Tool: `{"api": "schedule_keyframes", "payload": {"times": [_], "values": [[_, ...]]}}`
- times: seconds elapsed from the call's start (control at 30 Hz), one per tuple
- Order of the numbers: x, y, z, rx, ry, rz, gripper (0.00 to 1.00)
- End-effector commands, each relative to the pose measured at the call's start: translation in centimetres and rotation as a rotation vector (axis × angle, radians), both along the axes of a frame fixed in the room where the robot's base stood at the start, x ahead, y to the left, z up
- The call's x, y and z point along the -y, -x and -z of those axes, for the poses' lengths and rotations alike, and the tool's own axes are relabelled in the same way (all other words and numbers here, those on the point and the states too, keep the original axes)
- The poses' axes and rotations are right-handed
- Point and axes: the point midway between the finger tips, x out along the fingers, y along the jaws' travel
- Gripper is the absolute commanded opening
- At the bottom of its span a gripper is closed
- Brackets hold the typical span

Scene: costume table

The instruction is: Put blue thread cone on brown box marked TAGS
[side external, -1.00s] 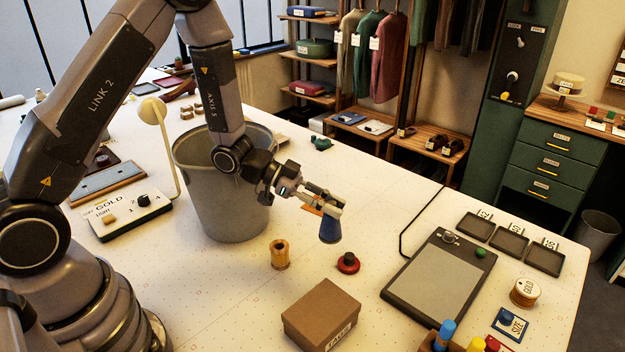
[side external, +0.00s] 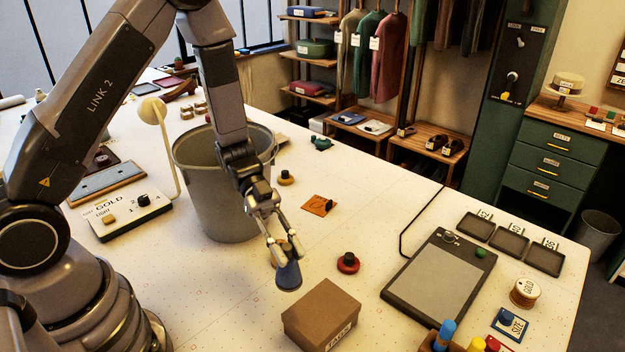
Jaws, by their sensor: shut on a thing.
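My gripper (side external: 284,253) is shut on the blue thread cone (side external: 288,276) and points downward. The cone hangs wide end down, slightly tilted, behind and a little left of the brown box marked TAGS (side external: 312,310) in the picture. The box is closed, with a flat bare top and its label on the near side. I cannot tell exactly how high the cone is above the table. The gold spool that stood near there is hidden behind the cone and gripper.
A red pincushion-like piece with a dark knob (side external: 348,263) lies right of the cone. A grey bin (side external: 215,215) stands close behind my arm. A dark tablet (side external: 437,280) lies to the right.

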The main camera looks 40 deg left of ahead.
Motion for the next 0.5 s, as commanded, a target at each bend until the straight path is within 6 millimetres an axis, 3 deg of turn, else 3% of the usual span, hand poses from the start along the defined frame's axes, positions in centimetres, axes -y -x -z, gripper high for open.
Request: {"api": "schedule_keyframes", "payload": {"times": [0.2,0.5], "values": [[2.0,-3.1,4.0,-0.002,0.0,0.0,0.0],[3.1,-4.8,6.5,-0.002,0.0,-0.001,0.0]]}}
